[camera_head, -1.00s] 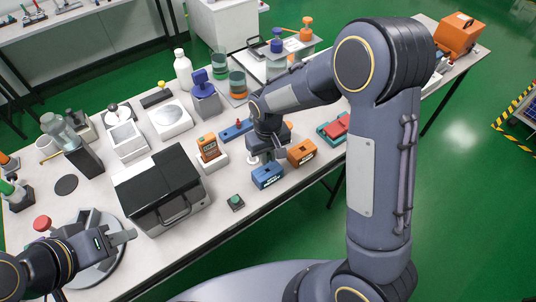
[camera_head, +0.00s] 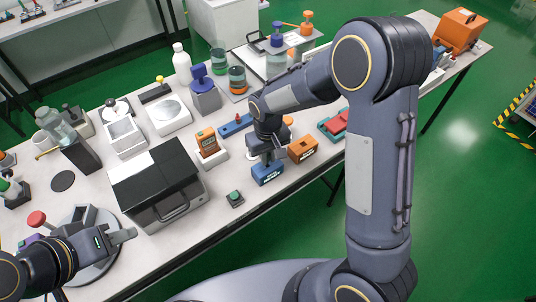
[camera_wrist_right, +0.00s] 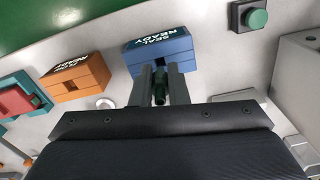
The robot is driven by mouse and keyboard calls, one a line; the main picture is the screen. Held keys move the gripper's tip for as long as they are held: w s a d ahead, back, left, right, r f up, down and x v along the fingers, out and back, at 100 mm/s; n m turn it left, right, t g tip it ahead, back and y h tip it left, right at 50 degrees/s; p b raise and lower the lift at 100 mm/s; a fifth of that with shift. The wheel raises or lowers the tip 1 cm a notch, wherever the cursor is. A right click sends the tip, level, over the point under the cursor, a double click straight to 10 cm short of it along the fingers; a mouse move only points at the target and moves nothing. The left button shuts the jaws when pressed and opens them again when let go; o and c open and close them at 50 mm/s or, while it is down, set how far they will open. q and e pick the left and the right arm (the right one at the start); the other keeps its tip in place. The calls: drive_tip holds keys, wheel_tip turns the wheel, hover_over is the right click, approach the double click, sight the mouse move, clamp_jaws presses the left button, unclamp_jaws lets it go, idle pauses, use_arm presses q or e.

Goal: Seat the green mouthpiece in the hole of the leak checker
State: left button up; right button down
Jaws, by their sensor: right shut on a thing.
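The blue box with "READY" lettering (camera_head: 268,176), which I take to be the leak checker, stands near the table's front edge. It also shows at the top of the right wrist view (camera_wrist_right: 165,50). My right gripper (camera_head: 264,158) is at the blue box's back side and covers part of it in the head view. In the right wrist view its fingers (camera_wrist_right: 159,88) are shut on a small dark green piece, the mouthpiece (camera_wrist_right: 158,93). The box's hole is hidden, and I cannot tell whether the mouthpiece touches it. My left gripper (camera_head: 122,236) is over the round plate at the left; its jaw gap is unclear.
An orange box (camera_head: 303,150) stands close to the right of the blue box. A green push button (camera_head: 235,198) lies to the left, nearer the edge. A black-lidded case (camera_head: 160,185) and an orange device in a white stand (camera_head: 208,146) are further left.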

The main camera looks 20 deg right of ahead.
sight(269, 155)
drive_tip(key=shift+f+b, duration=1)
drive_tip(key=shift+f, duration=0.35)
drive_tip(key=c, duration=1.3)
unclamp_jaws()
drive_tip(key=shift+r, duration=0.15)
wheel_tip(269, 155, up, 7)
drive_tip(key=shift+r, duration=0.3)
drive_tip(key=shift+r, duration=0.1)
